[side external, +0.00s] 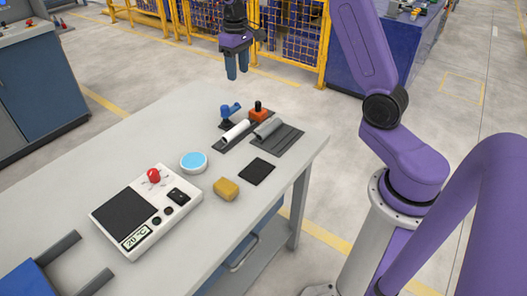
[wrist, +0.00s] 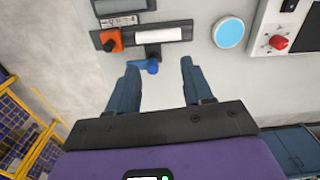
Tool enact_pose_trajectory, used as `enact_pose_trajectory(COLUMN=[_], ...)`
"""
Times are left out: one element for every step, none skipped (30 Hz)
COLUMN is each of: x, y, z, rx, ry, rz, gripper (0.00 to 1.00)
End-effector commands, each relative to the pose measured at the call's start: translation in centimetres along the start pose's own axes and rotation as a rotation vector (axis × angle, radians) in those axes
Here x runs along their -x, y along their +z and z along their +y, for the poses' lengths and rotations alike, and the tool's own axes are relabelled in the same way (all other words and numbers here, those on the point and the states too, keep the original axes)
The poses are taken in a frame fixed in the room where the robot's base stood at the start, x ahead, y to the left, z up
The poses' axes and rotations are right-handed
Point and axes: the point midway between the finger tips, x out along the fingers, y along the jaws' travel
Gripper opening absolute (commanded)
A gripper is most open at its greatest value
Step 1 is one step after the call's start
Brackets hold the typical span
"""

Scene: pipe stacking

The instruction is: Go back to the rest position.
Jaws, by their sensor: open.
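My gripper (side external: 237,72) hangs in the air above the far end of the table, fingers pointing down, open and empty. In the wrist view its two blue fingers (wrist: 160,85) stand apart with a blue clamp-like piece (wrist: 153,65) between and beyond their tips. A white pipe (side external: 236,132) lies on a dark holder beside a grey pipe (side external: 268,127). In the wrist view the white pipe (wrist: 158,34) lies level, and the grey pipe (wrist: 120,6) is partly cut off at the top edge. Nothing is held.
An orange block with a black knob (side external: 257,115) stands by the pipes. On the table (side external: 105,132) are a blue-topped disc (side external: 194,161), a yellow sponge-like block (side external: 226,188), a black pad (side external: 257,171) and a white device with a red knob (side external: 145,210). Yellow fencing (side external: 285,62) stands behind.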

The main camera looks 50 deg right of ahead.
Motion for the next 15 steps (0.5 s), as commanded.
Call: enact_pose_trajectory(x=[0.5, 0.7, 0.9, 1.0, 1.2, 1.4, 1.5, 1.6, 1.7, 1.8, 1.9, 2.0, 2.0, 2.0, 2.1], y=[1.0, 1.6, 2.5, 3.2, 4.0, 5.0, 5.8, 6.7, 7.9, 8.9, 9.8, 11.2, 12.2, 13.2, 14.7], z=[-2.1, -3.2, -4.7, -5.8, -6.8, -8.1, -9.1, -10.0, -11.1, -11.9, -12.6, -13.6, -14.2, -14.8, -15.5], rx=[0.049, 0.076, 0.113, 0.14, 0.166, 0.202, 0.23, 0.257, 0.294, 0.322, 0.348, 0.385, 0.412, 0.438, 0.475], ry=[0.0, 0.0, -0.001, -0.001, -0.001, -0.002, -0.002, -0.002, -0.003, -0.003, -0.004, -0.004, -0.005, -0.005, -0.006], rz=[0.003, 0.004, 0.004, 0.004, 0.005, 0.007, 0.007, 0.007, 0.008, 0.01, 0.011, 0.011, 0.011, 0.012, 0.014], gripper=[0.51, 0.51, 0.51, 0.51, 0.51, 0.51, 0.51, 0.51, 0.51, 0.51, 0.51, 0.51, 0.51, 0.51, 0.51])
